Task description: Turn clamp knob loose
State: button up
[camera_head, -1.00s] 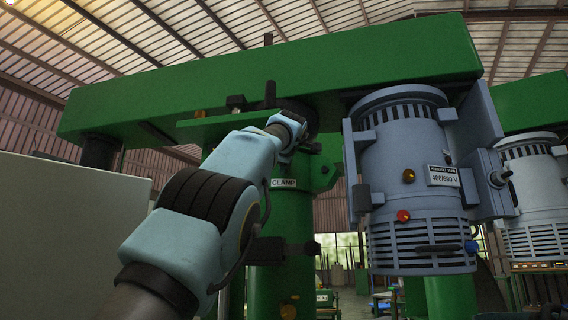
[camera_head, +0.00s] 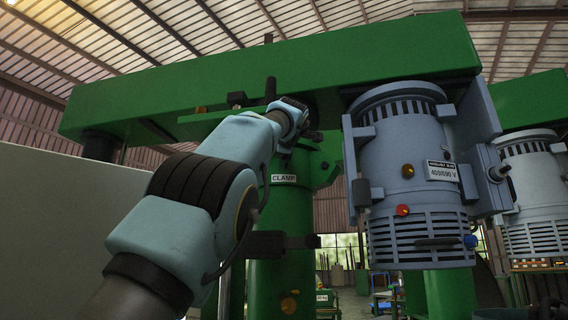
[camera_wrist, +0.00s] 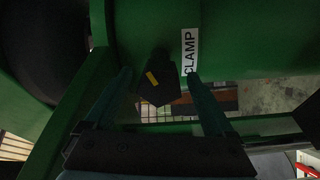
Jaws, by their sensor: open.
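The clamp knob (camera_wrist: 160,80) is dark and faceted with a yellow mark. It shows in the wrist view on the green column, just left of the white CLAMP label (camera_wrist: 188,50). My gripper (camera_wrist: 158,76) is open, with one finger on each side of the knob and visible space between them and it. I cannot tell how deep the fingertips reach along the knob. In the head view the CLAMP label (camera_head: 284,178) shows on the green column (camera_head: 281,218). There my wrist and arm hide the gripper, and I cannot make out the knob.
A green beam (camera_head: 270,82) runs overhead. A grey motor (camera_head: 412,180) hangs to the right of the column. A dark bracket (camera_head: 281,244) sticks out from the column below the label. A pale panel (camera_head: 65,240) fills the lower left.

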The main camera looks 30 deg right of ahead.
jog(key=b+v, duration=0.3)
jog(key=v, duration=0.5)
dwell(0.4)
